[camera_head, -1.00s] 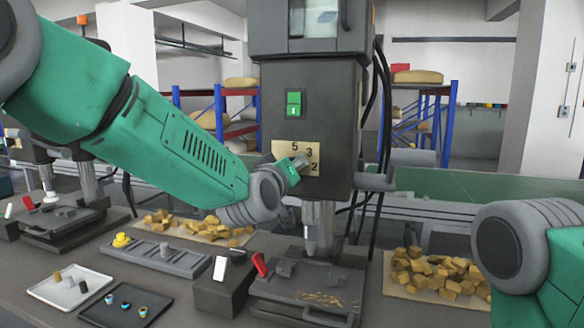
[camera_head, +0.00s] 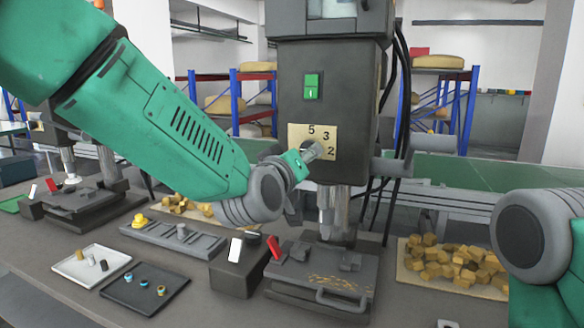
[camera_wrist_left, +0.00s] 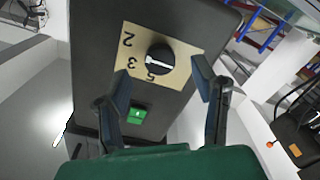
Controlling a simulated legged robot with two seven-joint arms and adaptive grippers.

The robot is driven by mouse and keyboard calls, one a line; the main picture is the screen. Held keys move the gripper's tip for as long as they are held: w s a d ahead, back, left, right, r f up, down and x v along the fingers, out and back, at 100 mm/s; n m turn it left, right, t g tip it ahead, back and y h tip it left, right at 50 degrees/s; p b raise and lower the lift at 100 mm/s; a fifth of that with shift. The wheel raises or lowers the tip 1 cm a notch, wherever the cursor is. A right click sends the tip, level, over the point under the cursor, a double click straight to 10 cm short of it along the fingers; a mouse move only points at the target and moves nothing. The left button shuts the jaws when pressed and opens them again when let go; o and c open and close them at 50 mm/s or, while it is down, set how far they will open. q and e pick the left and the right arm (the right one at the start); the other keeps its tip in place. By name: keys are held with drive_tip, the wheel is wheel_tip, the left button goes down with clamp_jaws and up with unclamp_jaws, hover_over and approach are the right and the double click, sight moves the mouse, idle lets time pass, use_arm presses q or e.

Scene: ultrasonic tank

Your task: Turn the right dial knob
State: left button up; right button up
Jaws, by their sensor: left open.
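The right drill press has a yellow dial plate (camera_head: 298,131) marked 5, 3 and 2 on its dark head. In the left wrist view the round black dial knob (camera_wrist_left: 159,61) sits on this plate, with a white pointer line lying nearly level in the picture. My left gripper (camera_head: 304,159) is at the plate in the head view and partly hides the knob. In the left wrist view its two dark fingers are spread, one to each side of the knob, with open space visible around it; contact cannot be told. My right gripper is not in view.
A green button box (camera_head: 312,87) sits above the plate. Black cables (camera_head: 402,90) hang at the press's right side. Below are a red lever (camera_head: 274,247), trays (camera_head: 92,266) with small parts, and a pile of yellow pieces (camera_head: 450,262). Another press (camera_head: 68,190) stands left.

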use_arm(q)
drive_tip(key=v, duration=0.6)
drive_tip(key=shift+s, duration=0.35)
drive_tip(key=shift+f, duration=0.1)
drive_tip(key=s+a+f+m+g+y+b, duration=0.1)
drive_tip(key=s+a+f+g, duration=0.25)
drive_tip(key=f, duration=0.85)
drive_tip(key=s+a+f+g+y+b, duration=0.1)
drive_tip(key=s+a+f+g, duration=0.2)
drive_tip(key=f, duration=0.9)
drive_tip(key=s+a+f+m+g+y+b, duration=0.15)
drive_tip(key=s+a+f, duration=0.3)
drive_tip(key=f, duration=0.75)
drive_tip(key=s+a+f+g+b, duration=0.1)
drive_tip(key=s+a+f+g, duration=0.2)
drive_tip(key=s+f, duration=0.3)
drive_tip(key=s+a+f+g+y+b, duration=0.1)
drive_tip(key=s+a+f, duration=0.5)
drive_tip(key=s, duration=0.6)
drive_tip(key=s+a+f+m+g+y+b, duration=0.1)
drive_tip(key=s+a+f+g, duration=0.3)
drive_tip(key=s+f, duration=0.4)
drive_tip(key=shift+s+a+g, duration=0.3)
drive_tip(key=shift+s+a, duration=0.1)
drive_tip(key=shift+s, duration=0.4)
